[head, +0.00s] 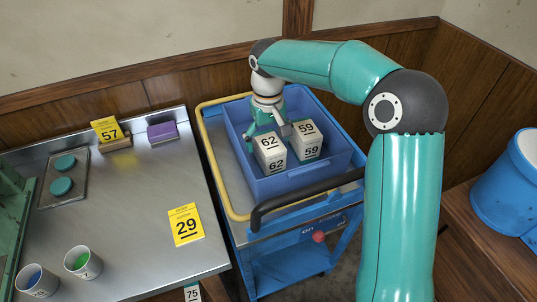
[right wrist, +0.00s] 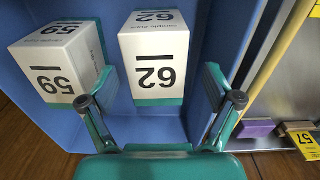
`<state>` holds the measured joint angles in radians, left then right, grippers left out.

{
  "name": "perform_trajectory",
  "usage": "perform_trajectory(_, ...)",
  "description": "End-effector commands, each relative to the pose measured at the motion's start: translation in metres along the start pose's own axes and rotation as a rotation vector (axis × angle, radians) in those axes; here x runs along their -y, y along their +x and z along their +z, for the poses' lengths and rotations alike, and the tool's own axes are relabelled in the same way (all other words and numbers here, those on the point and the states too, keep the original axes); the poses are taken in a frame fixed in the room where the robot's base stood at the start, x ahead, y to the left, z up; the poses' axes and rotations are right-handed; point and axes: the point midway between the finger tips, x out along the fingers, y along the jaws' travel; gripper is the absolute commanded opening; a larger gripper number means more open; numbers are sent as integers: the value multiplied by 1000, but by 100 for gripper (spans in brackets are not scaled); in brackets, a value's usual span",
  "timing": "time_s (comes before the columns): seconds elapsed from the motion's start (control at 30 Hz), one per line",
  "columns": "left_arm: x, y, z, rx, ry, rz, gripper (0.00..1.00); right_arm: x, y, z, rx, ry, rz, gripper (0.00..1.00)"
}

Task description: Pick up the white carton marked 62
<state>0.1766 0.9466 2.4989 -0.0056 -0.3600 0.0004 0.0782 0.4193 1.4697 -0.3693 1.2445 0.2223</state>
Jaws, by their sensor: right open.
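The white carton marked 62 (head: 271,157) stands in a blue bin (head: 312,181), with a green band at its base. In the right wrist view the carton (right wrist: 155,60) is ahead of my right gripper, roughly between its fingertips. My right gripper (head: 268,132) is open and empty, at the far side of the carton in the head view. In the right wrist view its fingers (right wrist: 160,88) are spread wider than the carton, and I cannot tell whether either touches it. My left gripper is not in view.
A similar carton marked 59 (head: 307,139) stands close to the right of carton 62; it also shows in the right wrist view (right wrist: 58,62). The bin sits on a blue cart with a black handle (head: 305,191). A metal table (head: 140,215) is at the left.

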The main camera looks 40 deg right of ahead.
Motion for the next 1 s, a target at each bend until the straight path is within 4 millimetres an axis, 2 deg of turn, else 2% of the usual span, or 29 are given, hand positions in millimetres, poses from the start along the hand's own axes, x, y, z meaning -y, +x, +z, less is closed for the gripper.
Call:
perform_trajectory(0.2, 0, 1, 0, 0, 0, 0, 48, -4, 32, 0, 6, 0, 1, 90)
perform_trajectory(0.3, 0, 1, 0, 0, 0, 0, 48, -3, 42, 0, 3, -1, 0, 90)
perform_trajectory(0.6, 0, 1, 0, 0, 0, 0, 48, -3, 46, 0, 1, -1, 0, 88)
perform_trajectory(1.0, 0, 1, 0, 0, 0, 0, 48, -3, 45, -1, 1, -1, 0, 21)
